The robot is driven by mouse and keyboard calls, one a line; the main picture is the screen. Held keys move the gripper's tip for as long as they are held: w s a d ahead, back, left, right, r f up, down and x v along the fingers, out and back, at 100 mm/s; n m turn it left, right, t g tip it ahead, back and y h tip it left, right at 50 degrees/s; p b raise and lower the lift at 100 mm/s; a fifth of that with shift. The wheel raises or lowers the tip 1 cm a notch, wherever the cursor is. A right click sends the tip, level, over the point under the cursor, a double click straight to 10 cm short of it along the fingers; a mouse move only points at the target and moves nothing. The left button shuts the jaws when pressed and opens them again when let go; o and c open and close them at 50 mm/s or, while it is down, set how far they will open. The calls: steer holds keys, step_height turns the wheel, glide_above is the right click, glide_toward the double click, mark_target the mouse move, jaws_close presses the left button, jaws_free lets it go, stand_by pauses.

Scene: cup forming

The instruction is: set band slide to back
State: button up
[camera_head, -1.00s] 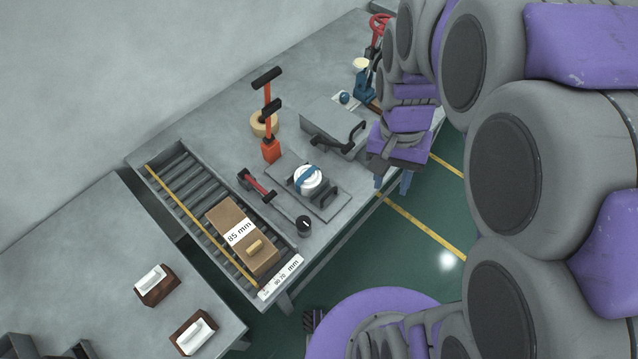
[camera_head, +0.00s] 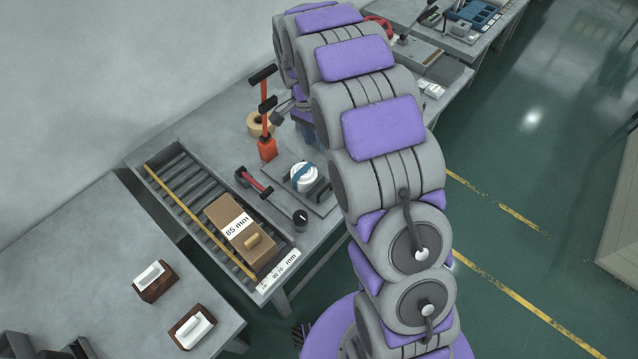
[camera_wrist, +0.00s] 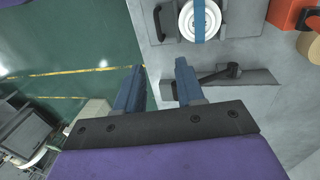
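No part is labelled as the band slide. A white round piece with a blue band (camera_head: 304,177) sits on a grey plate with a black handle (camera_head: 319,190), right of the red lever (camera_head: 255,181). In the wrist view, the banded piece (camera_wrist: 200,18) is at the top, with its black handle (camera_wrist: 167,22) to its left. My gripper (camera_wrist: 158,72) is open and empty, its blue fingers apart. A grey block with a black lever (camera_wrist: 215,74) lies beside the right finger. In the head view, my arm hides most of the gripper and that block.
A roller tray (camera_head: 168,176) holds a brown box marked 85 mm (camera_head: 238,228). An orange post with black grips (camera_head: 266,120) and a tan roll (camera_head: 257,127) stand behind. A black knob (camera_head: 300,217) is at the front. Green floor (camera_head: 500,240) is open to the right.

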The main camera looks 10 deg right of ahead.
steer(key=b, duration=0.3)
glide_above(325, 193)
step_height(325, 193, down, 17)
steer(key=shift+a, duration=0.1)
jaws_close()
stand_by(0.6)
